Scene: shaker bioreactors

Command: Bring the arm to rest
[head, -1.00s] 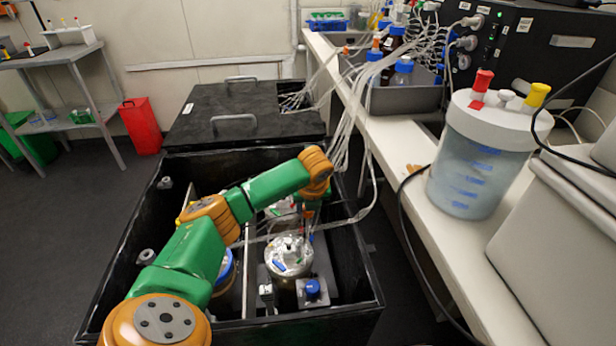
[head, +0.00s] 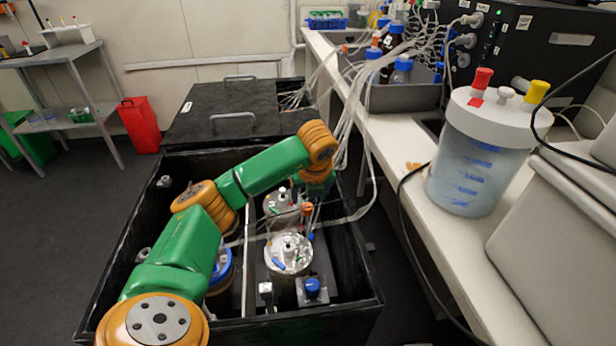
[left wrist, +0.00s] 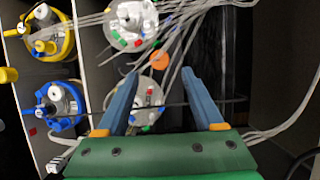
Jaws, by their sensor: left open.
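My left arm reaches from the lower left over the black open shaker box (head: 340,318). My left gripper (head: 309,222) hangs near the steel-lidded vessels, partly hidden by my wrist. In the left wrist view the gripper (left wrist: 159,74) has its two blue fingers wide apart, with nothing held between them. A steel-lidded vessel (head: 289,254) stands upright in the box, and another (head: 281,200) stands behind it. In the left wrist view one steel lid (left wrist: 147,98) shows between and below the fingers, apparently deeper in the box. My right gripper is not in view.
A blue-ringed vessel (head: 220,272) is partly hidden under my arm; a yellow-ringed one (left wrist: 47,34) shows in the left wrist view. Clear tubes (head: 350,130) run from the box to the white bench (head: 415,215). A large clear jar (head: 480,160) stands there. A closed black lid (head: 200,105) lies behind.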

